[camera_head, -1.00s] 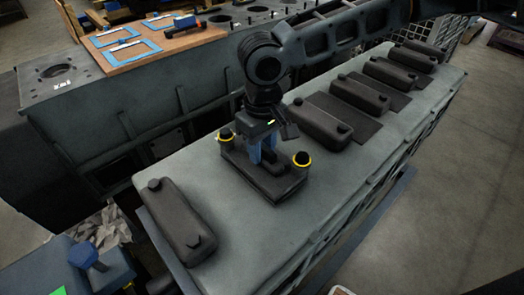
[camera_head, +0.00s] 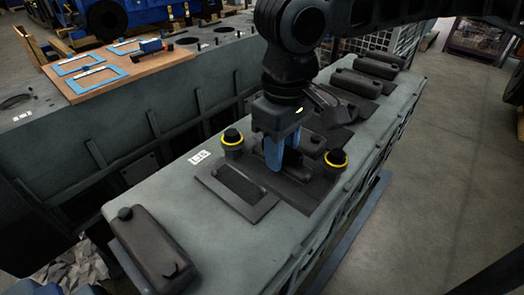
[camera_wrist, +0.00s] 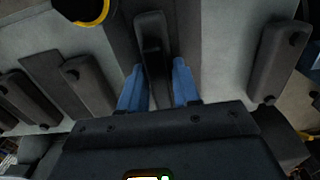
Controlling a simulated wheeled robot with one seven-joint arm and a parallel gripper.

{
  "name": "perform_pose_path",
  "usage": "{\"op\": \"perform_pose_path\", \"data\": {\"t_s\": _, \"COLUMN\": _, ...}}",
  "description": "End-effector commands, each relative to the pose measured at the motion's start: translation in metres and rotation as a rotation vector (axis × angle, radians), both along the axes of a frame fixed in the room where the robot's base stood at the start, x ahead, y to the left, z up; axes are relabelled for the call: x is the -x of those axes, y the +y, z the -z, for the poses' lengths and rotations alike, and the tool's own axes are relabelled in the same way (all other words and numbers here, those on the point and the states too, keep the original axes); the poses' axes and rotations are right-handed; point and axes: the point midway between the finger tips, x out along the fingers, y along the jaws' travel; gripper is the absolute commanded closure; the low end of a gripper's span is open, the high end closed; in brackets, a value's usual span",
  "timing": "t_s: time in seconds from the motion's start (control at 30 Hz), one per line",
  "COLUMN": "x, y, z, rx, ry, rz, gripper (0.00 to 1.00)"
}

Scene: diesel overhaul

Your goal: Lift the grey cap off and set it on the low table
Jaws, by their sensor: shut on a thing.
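My gripper (camera_head: 280,162) is shut on the grey cap (camera_head: 309,187), above the long grey engine top. In the wrist view, the cap's raised bar handle (camera_wrist: 152,48) stands between my two blue fingers. In the head view the cap appears off its seat, but the gap beneath is hard to judge. A flat rectangular frame with a dark slot (camera_head: 240,186) shows bare to the cap's left. Two black posts with yellow rings, one left (camera_head: 233,138) and one right (camera_head: 335,160), stand near the cap. I cannot make out the low table.
A dark oblong cover (camera_head: 152,250) lies on the near end of the engine top (camera_head: 190,195). Several similar covers stand in a row behind my gripper. A second block carries a wooden board (camera_head: 120,75) with blue frames. Open floor (camera_head: 440,180) lies to the right.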

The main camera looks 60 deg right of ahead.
Motion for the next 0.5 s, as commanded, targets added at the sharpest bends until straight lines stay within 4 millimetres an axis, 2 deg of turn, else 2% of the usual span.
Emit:
{"op": "perform_pose_path", "data": {"t_s": 0.2, "x": 0.011, "y": 0.0, "z": -0.009, "rx": 0.002, "ry": -0.002, "rz": 0.0, "gripper": 1.0}}
{"op": "perform_pose_path", "data": {"t_s": 0.5, "x": 0.013, "y": 0.0, "z": -0.02, "rx": 0.001, "ry": -0.002, "rz": 0.0, "gripper": 1.0}}
